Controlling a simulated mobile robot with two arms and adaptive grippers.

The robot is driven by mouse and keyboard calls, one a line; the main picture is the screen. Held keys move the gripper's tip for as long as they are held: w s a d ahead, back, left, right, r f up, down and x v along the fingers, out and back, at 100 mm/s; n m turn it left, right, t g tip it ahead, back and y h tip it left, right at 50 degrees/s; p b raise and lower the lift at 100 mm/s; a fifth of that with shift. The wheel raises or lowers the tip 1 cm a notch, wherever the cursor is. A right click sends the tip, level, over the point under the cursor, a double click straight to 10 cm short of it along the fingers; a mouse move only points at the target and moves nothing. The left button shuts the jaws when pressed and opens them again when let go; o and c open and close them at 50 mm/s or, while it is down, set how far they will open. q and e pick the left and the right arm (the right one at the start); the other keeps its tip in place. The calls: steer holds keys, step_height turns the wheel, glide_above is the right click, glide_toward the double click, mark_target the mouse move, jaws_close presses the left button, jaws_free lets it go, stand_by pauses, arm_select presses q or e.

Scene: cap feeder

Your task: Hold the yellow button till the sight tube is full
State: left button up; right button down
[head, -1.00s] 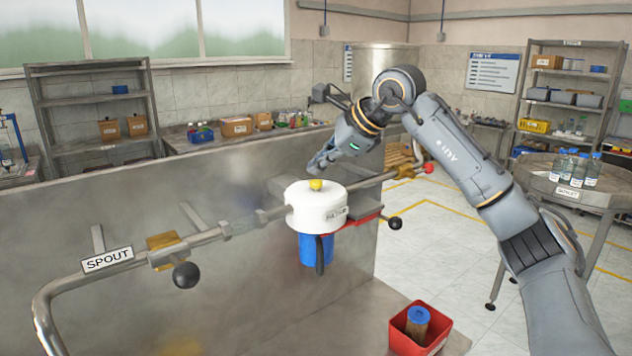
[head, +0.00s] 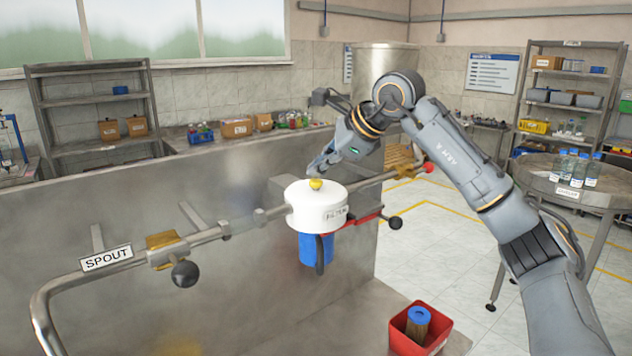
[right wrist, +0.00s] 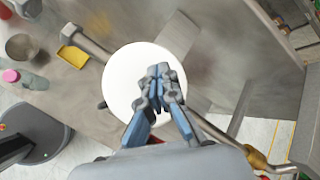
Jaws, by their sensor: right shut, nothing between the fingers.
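The yellow button (head: 316,184) is a small knob on top of the white filter head (head: 318,212), above a blue bowl (head: 316,250). My right gripper (head: 314,172) is shut and empty, its tip right at the top of the button; I cannot tell whether it presses it. In the right wrist view the shut fingertips (right wrist: 159,72) lie over the white filter head (right wrist: 128,68) and hide the button. I cannot make out a sight tube in either view. My left gripper is not in view.
A steel pipe runs along the steel wall, with black-knobbed levers (head: 185,274) and a SPOUT sign (head: 107,258). A red bin (head: 397,345) holding a blue-topped cartridge stands at lower right. A round table (head: 540,181) with bottles is at far right.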

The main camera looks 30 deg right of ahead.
mark_target(320, 181)
steer(key=shift+f+b, duration=0.35)
steer(key=shift+f, duration=0.2)
stand_by(0.4)
steer(key=shift+r, duration=0.15)
stand_by(1.1)
steer(key=shift+r+p, duration=0.8)
steer(key=shift+p, duration=0.15)
step_height(320, 181, up, 5)
steer(key=p, duration=0.5)
steer(key=shift+r, duration=0.1)
